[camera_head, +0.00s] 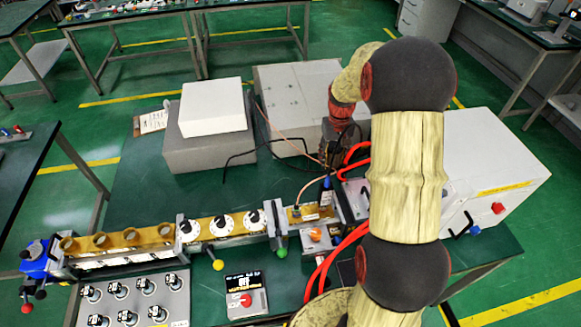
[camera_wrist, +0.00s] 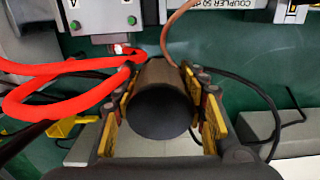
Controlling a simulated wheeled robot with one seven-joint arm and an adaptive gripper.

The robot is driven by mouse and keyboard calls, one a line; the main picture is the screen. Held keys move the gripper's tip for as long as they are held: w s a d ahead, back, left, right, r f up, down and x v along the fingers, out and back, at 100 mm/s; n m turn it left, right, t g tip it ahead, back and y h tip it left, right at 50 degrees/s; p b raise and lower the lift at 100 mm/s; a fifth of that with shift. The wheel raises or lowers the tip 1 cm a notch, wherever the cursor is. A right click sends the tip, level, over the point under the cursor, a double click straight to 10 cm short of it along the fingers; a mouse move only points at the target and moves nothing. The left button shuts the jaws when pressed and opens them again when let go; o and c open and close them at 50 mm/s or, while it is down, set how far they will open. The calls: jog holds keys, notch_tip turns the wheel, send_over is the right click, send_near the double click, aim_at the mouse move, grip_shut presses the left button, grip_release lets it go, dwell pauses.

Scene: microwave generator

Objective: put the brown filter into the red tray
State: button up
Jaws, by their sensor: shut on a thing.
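My gripper (camera_wrist: 160,88) is shut on a dark brown cylinder, which I take as the brown filter (camera_wrist: 160,112). The filter lies between the two yellow-padded fingers, its round dark end facing the wrist camera. In the head view my gripper (camera_head: 335,150) is small and dark, partly hidden by my arm, above the bench behind the row of instruments. I cannot make out the filter clearly there. I cannot identify a red tray in either view; my arm hides part of the bench.
Red hoses (camera_head: 352,238) run beside my arm and close to the gripper in the wrist view (camera_wrist: 62,68). A waveguide row (camera_head: 130,238) crosses the bench front. Grey and white boxes (camera_head: 211,108) stand behind. Green bench surface (camera_head: 140,190) is bare at left.

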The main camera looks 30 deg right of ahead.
notch_tip(320, 180, down, 5)
jog(key=shift+r+b, duration=0.2)
jog(key=shift+b, duration=0.9)
jog(key=shift+w+f, duration=0.1)
jog(key=shift+f, duration=0.1)
jog(key=b, duration=0.3)
send_over(301, 175)
jog(key=s, duration=0.1)
notch_tip(301, 175, down, 8)
jog(key=shift+s+d+f, duration=0.1)
jog(key=shift+s+f, duration=0.05)
jog(key=shift+f, duration=0.05)
jog(key=shift+w+f+b, duration=0.3)
jog(key=shift+w+f, duration=0.15)
jog(key=shift+f, duration=0.15)
jog(key=f, duration=0.1)
jog(key=f+b, duration=0.1)
jog(key=f, duration=0.1)
jog(key=shift+w+a+f, duration=0.2)
jog(key=shift+f, duration=0.05)
jog(key=shift+r, duration=0.1)
jog(key=o, duration=1.2)
